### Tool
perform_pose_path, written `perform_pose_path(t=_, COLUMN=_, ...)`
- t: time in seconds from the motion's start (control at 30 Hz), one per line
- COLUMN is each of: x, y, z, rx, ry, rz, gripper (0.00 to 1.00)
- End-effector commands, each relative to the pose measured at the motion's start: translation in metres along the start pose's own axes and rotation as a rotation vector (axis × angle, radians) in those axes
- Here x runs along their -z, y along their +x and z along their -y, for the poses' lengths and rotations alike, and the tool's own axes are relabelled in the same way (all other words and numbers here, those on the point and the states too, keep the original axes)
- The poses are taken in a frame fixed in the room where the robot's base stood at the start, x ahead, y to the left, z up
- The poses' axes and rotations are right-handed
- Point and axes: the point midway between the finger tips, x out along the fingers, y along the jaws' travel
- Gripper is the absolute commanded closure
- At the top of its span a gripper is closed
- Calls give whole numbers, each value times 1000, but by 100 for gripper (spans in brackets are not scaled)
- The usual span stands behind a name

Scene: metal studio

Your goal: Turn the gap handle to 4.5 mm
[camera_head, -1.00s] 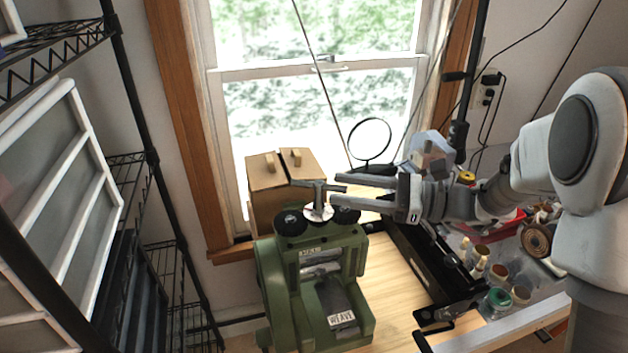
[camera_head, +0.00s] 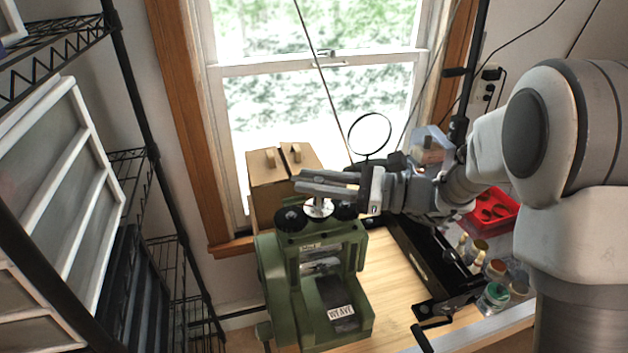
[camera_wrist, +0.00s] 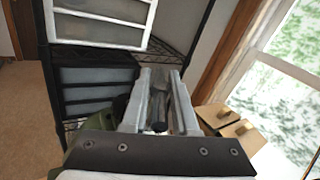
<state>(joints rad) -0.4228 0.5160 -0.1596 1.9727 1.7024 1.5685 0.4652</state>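The green rolling mill (camera_head: 277,283) stands on the wooden bench. On its top is a silver round dial (camera_head: 318,209) between two black knobs. The gap handle's crossbar is mostly hidden by my gripper (camera_head: 297,182) in the head view. In the wrist view, a grey bar with a dark round end (camera_wrist: 159,127), apparently the handle, lies between the two fingers of my gripper (camera_wrist: 160,74). The fingers are apart, one on each side of it, with narrow gaps visible. I cannot read the dial's setting.
Wooden boxes (camera_head: 266,180) stand behind the mill, by the window. A round magnifier (camera_head: 370,133) stands behind my gripper. A red tray (camera_head: 492,208) and several jars are at the right. A black wire shelf (camera_head: 165,270) is at the left.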

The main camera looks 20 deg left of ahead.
Motion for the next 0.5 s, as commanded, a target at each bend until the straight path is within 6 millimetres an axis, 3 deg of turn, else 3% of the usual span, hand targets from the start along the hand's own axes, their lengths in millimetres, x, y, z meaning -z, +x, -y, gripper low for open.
perform_pose_path(t=0.27, x=0, y=0, z=0, rx=-7, ry=0, rz=1, gripper=100)
perform_pose_path(t=0.5, x=0, y=-1, z=1, rx=-150, ry=-1, rz=31, gripper=100)
